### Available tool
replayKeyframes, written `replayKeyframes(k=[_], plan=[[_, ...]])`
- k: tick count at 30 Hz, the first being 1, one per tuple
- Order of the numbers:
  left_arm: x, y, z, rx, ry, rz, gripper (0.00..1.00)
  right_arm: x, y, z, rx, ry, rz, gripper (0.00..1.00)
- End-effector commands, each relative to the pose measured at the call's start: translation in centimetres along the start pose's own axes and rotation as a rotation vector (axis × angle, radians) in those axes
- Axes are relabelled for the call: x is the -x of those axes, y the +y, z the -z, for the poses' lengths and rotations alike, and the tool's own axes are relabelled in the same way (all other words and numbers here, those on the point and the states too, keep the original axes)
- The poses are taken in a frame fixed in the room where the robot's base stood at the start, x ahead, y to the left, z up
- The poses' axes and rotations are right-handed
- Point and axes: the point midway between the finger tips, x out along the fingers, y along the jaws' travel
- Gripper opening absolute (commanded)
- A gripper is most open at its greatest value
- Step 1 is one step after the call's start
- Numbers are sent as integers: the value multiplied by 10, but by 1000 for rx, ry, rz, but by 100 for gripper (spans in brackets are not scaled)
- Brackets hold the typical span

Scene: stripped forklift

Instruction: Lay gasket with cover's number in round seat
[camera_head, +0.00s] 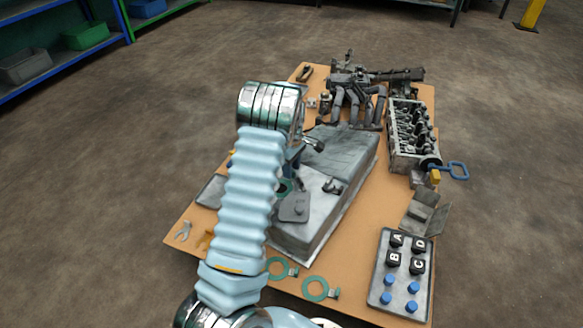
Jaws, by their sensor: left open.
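Two flat green ring gaskets with small tabs lie near the table's front edge: one (281,279) beside my arm and one (306,291) to its right. A third green piece (285,187) shows partly behind my arm, near a dark grey plate (293,208) on the large grey metal housing (343,155). No number is legible on the gaskets or the plate. I cannot make out the round seat. My left gripper (298,162) is open, over the housing's left side and mostly hidden by my arm. My right gripper is not in view.
A grey panel (382,268) with lettered black blocks and blue knobs lies at the front right of the brown table (384,190). An engine block (405,150) and dark pipework (355,90) stand behind. A wrench (183,231) lies at the left edge.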

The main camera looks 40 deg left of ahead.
Motion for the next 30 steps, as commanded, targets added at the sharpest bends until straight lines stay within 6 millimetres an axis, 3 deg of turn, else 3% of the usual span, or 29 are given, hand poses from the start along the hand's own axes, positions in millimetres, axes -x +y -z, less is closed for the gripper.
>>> replayKeyframes(k=[15, 21, 30], plan=[[114, 1, 0, 0, 1, -4, 40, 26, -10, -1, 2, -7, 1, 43], [132, 0, 0, 0, 1, -2, 40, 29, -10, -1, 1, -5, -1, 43], [134, 0, 0, 0, 0, -1, 40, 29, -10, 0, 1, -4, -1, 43]])
